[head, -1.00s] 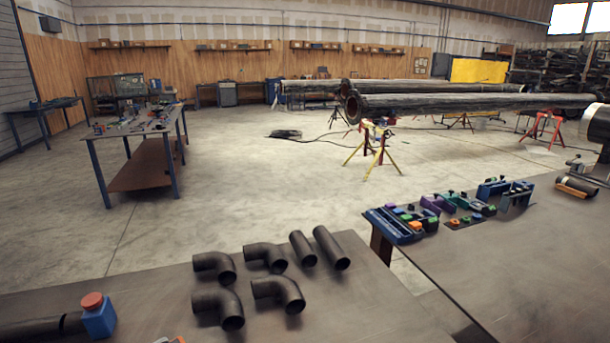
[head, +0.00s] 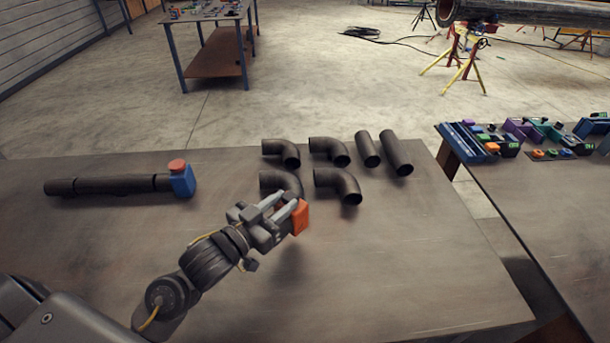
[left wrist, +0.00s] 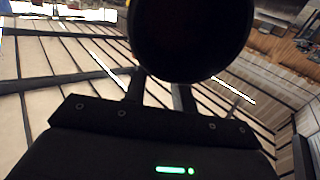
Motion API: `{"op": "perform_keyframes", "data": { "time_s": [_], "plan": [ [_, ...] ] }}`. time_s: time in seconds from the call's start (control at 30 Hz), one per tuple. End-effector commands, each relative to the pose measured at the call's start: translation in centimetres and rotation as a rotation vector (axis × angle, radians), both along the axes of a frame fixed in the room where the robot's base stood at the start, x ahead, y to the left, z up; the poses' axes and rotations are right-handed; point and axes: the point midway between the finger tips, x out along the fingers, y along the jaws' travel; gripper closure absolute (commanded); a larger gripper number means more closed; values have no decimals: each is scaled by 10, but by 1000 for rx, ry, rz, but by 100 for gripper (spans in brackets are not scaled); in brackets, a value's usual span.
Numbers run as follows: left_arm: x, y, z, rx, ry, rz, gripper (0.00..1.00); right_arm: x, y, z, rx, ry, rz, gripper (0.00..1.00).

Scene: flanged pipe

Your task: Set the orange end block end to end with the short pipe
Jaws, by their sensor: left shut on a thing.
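My left gripper (head: 287,212) is shut on the orange end block (head: 300,217), holding it above the near table, in front of the elbows. In the left wrist view a large dark round shape (left wrist: 190,35) fills the space at the fingers; I cannot tell its colour. Two straight dark pipes lie side by side at the table's back; the short pipe (head: 366,148) is the left one, the longer pipe (head: 396,153) the right one. The orange block is apart from both. My right gripper is not in view.
Several dark elbow pipes (head: 338,186) lie just beyond my left gripper. A dark jointed pipe run (head: 110,185) lies at the left, ending at a blue block (head: 182,181) with a red top. The table (head: 420,270) is bare at front right. A second table holds coloured parts.

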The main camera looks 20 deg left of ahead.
Motion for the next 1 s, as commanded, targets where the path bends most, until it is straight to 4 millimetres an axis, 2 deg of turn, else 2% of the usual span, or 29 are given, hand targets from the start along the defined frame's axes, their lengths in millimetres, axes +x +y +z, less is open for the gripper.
{"op": "perform_keyframes", "data": {
  "time_s": [0.03, 0.1, 0.4, 1.0],
  "plan": [
    [3, -1, 8, -15, -10, 43, 100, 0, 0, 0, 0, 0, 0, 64],
    [6, 0, 11, -16, -8, 103, 100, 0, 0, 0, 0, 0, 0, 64],
    [13, 2, 17, -13, -6, 281, 100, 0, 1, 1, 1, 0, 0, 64],
    [16, -2, 17, -1, -9, 338, 100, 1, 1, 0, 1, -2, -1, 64]
  ]
}}
